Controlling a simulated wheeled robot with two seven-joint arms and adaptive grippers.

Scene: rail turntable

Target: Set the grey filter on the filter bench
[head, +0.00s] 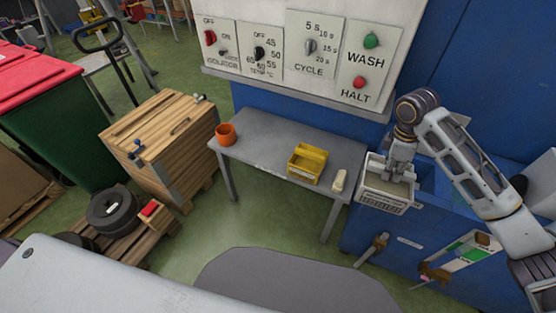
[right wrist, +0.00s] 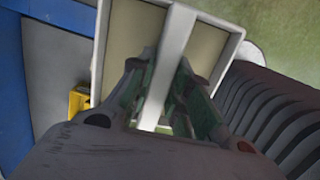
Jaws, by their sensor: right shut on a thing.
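The grey filter (head: 384,205) is a light grey open-topped box with a slotted front and a bar across its top. My right gripper (head: 399,172) is shut on that bar from above. In the right wrist view, the filter (right wrist: 212,45) lies beyond my right gripper (right wrist: 160,125), with the pale bar between the fingers. The filter is at the right end of a grey bench (head: 262,135), by the blue machine; whether it hangs free or rests on something is unclear. No label marks this bench as the filter bench. My left gripper is out of view.
On the bench stand an orange cup (head: 226,134), a yellow bin (head: 307,163) and a small cream object (head: 339,181). A control panel (head: 300,60) hangs behind. A wooden crate (head: 165,140) stands left. The blue machine (head: 395,238) bounds the right.

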